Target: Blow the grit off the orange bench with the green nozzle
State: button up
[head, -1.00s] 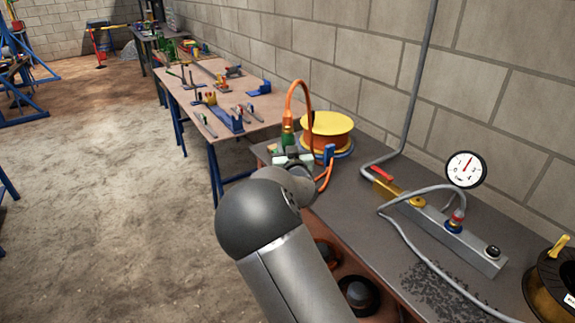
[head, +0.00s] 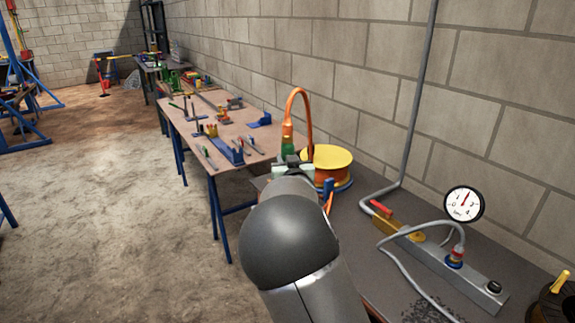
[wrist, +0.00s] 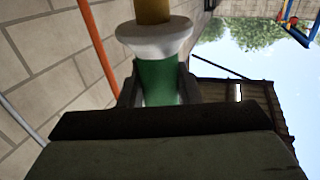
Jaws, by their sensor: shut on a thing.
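The green nozzle (head: 287,143) is upright in my gripper (head: 292,165), with an orange hose (head: 301,93) arching from its top. In the wrist view the jaws (wrist: 158,88) close around the green body (wrist: 158,78), below a white collar and a brass-coloured part. The nozzle is above the far end of the dark grey bench, beside a yellow and orange reel. The likely orange bench (head: 190,122) has a tan-orange top and blue legs and stands beyond the grey one. I cannot make out grit on it at this distance.
Tools and a blue fixture (head: 228,150) stand on the tan-orange bench. The dark grey bench (head: 352,240) holds the reel (head: 327,160), an air manifold (head: 440,258) with a gauge (head: 464,203), and dark grit (head: 425,311).

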aim_at(288, 139)
jog(key=shift+r+p, duration=1)
jog(key=shift+r, duration=2.55)
